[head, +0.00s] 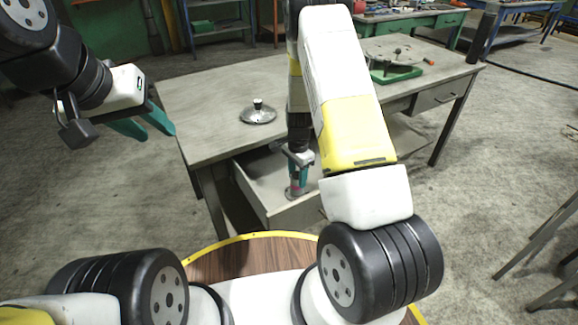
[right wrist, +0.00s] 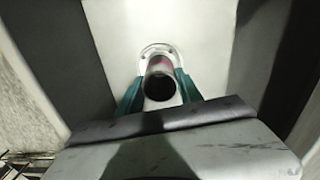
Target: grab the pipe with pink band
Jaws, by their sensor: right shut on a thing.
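The pipe with the pink band (head: 294,187) stands upright in the open drawer of the grey table, on a round flanged foot. It also shows in the right wrist view (right wrist: 159,86), seen from above with its dark open end toward the camera and a bit of pink on its side. My right gripper (head: 299,172) points down into the drawer; its teal fingers (right wrist: 159,92) are shut on the pipe from both sides. My left gripper (head: 160,134) is raised at the left, open and empty, with its teal fingers apart.
The open drawer (head: 252,187) has walls close around my right gripper. A green-based fixture (head: 396,73) sits at the table's far right. A stool or frame (head: 540,240) stands at the right edge.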

